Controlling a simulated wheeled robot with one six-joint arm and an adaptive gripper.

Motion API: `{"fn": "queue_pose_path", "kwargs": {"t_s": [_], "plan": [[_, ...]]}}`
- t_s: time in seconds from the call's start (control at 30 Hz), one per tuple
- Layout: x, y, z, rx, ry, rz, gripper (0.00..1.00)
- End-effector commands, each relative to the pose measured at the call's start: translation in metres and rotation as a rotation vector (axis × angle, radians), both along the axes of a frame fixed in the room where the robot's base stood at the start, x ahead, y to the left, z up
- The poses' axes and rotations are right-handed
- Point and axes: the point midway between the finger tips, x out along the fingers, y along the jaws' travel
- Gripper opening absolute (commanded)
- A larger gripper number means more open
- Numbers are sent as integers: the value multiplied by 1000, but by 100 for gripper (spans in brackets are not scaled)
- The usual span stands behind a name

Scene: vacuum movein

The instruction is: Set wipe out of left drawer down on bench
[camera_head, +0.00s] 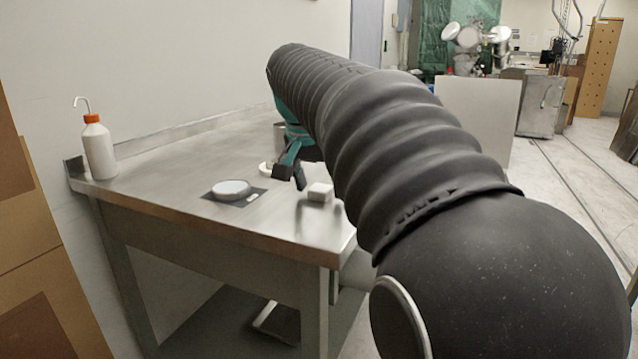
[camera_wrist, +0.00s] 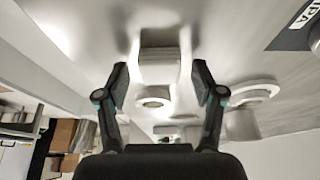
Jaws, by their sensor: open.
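A small white block-shaped stack, which looks like the wipe (camera_head: 319,191), sits on the metal bench (camera_head: 165,172) near its front right corner. In the wrist view the wipe (camera_wrist: 159,66) lies ahead of my gripper, between the lines of the two fingers. My gripper (camera_head: 288,179) is just behind and left of the wipe in the head view, with its fingers apart. In the wrist view my gripper (camera_wrist: 161,78) is open, with a gap on both sides of the wipe. I cannot make out the left drawer; my arm hides part of the bench's right side.
A round white dish (camera_head: 231,188) sits on a dark mat (camera_head: 250,202) left of the wipe. A white ring-shaped item (camera_head: 265,168) is behind my gripper. A white bottle with an orange cap (camera_head: 97,148) stands at the bench's left end.

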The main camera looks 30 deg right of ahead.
Motion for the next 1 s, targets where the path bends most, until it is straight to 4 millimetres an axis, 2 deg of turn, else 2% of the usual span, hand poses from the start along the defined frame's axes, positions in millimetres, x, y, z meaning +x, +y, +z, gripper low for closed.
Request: {"fn": "queue_pose_path", "kwargs": {"t_s": [0.27, 0.7, 1.0], "plan": [[-2, 4, 15, 0, -1, 1, 68], [-22, 28, 91, 0, -1, 1, 68], [-28, 36, 113, -1, -1, 0, 68]]}}
